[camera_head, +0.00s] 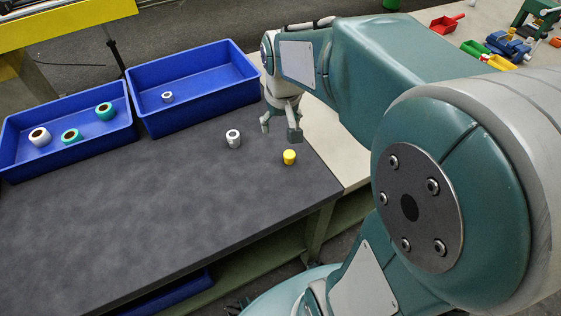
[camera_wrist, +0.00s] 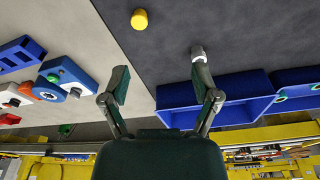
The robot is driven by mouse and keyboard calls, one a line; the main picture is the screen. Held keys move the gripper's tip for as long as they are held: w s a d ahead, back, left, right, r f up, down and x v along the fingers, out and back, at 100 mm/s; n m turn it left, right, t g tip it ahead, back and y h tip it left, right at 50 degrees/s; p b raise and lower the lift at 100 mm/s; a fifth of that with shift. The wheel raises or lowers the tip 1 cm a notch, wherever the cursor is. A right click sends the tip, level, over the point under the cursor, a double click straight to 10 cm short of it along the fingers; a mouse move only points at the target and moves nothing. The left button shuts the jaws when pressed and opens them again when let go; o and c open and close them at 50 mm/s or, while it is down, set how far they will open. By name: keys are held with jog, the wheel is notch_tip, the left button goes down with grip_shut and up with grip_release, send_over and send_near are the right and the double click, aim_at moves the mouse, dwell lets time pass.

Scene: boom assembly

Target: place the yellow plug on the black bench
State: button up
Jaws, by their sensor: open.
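The yellow plug (camera_head: 289,157) stands on the black bench (camera_head: 180,210) near its right edge in the head view. It also shows in the wrist view (camera_wrist: 139,19) at the top, on the bench's dark surface (camera_wrist: 220,25) close to the pale table. My gripper (camera_head: 281,131) is open and empty above the bench's back right corner, a little behind the plug and apart from it. In the wrist view both fingers of my gripper (camera_wrist: 157,82) are spread, with nothing between them.
A grey ring-shaped part (camera_head: 233,139) stands on the bench left of the plug. Two blue bins (camera_head: 195,112) (camera_head: 65,155) at the back hold several rolls and rings. A pale table (camera_head: 345,150) on the right holds coloured tools. The bench's front is clear.

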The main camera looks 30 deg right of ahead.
jog(key=s+a+r+n+t, duration=0.1)
jog(key=s+a+r, duration=0.1)
jog(key=s, duration=0.4)
jog(key=s+a+r+n+t, duration=0.1)
jog(key=s+a+r+t, duration=0.1)
jog(key=s+a, duration=0.3)
jog(key=s+r, duration=0.1)
jog(key=s, duration=0.1)
jog(key=shift+s+t, duration=0.3)
jog(key=shift+c, duration=0.3)
jog(key=shift+c, duration=1.2)
